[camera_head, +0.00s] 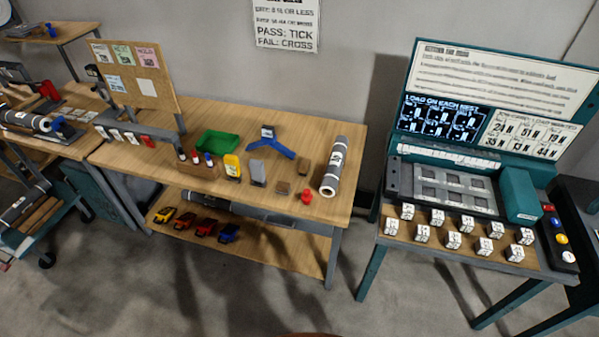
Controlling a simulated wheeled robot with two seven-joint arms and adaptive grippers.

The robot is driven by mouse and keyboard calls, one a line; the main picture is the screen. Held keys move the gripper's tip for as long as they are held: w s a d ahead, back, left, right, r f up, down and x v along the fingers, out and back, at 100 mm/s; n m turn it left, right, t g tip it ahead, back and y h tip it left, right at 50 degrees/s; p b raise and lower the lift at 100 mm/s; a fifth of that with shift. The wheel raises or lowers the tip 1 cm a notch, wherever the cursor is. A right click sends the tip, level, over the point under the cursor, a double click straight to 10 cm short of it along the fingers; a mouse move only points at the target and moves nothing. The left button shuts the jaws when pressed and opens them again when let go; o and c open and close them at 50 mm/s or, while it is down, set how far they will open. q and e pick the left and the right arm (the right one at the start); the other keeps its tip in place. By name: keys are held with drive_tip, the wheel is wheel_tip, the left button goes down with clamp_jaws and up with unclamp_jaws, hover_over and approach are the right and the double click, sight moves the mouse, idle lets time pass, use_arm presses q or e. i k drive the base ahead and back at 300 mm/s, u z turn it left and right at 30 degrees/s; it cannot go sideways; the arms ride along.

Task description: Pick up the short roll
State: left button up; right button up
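A grey roll (334,165) with white bands and a label lies near the right end of the wooden bench, its open end facing me. Another grey roll (206,203) lies on the lower shelf, partly hidden under the bench top. A third roll (28,121) lies on the left bench, and a fourth (20,207) on the cart at the far left. I cannot tell for certain which one is the short roll. Neither of my grippers shows in the head view.
Several coloured tools sit on the lower shelf. A teal test station (516,194) with numbered blocks stands right, across a floor gap.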

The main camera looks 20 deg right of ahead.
sight(331, 178)
drive_tip(key=u, duration=0.35)
drive_tip(key=i, duration=1.05)
drive_tip(key=z, duration=1.4)
drive_tip(key=i, duration=0.6)
drive_tip(key=z, duration=0.6)
